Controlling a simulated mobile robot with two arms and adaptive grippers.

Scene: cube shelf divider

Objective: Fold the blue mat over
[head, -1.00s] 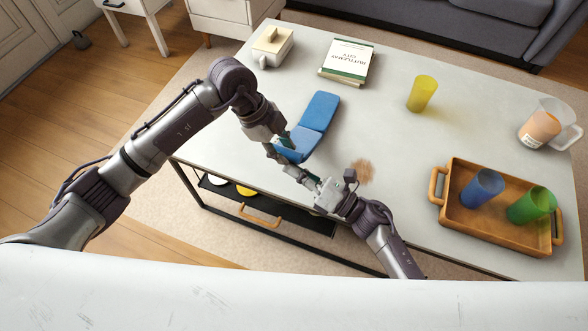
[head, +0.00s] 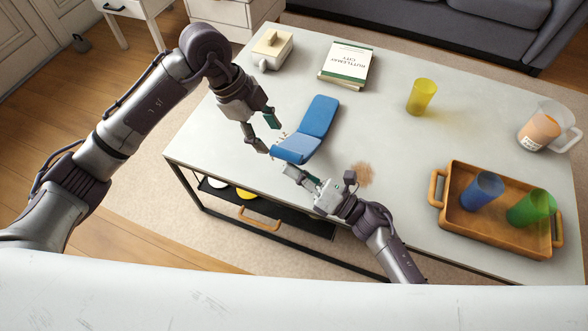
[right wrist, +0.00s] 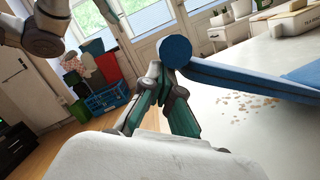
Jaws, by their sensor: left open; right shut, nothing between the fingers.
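The blue mat (head: 319,116) lies on the table in the middle of the head view. Its near part (head: 298,148) is a lighter blue and meets the darker far part at a crease. In the right wrist view the mat (right wrist: 235,77) shows nearly edge-on, with a round rolled end (right wrist: 176,51). My left gripper (head: 267,132) is open and empty, above and left of the mat's near end, apart from it. My right gripper (head: 289,169) is shut and empty just below the near end; I cannot tell whether it touches the mat.
Crumbs (right wrist: 250,103) lie on the table near the mat, and a brown stain (head: 362,172) is to its right. A wooden tray (head: 463,228) with blue and green cups stands at right. A yellow cup (head: 421,97), a book (head: 346,62) and a butter dish (head: 271,44) stand farther back.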

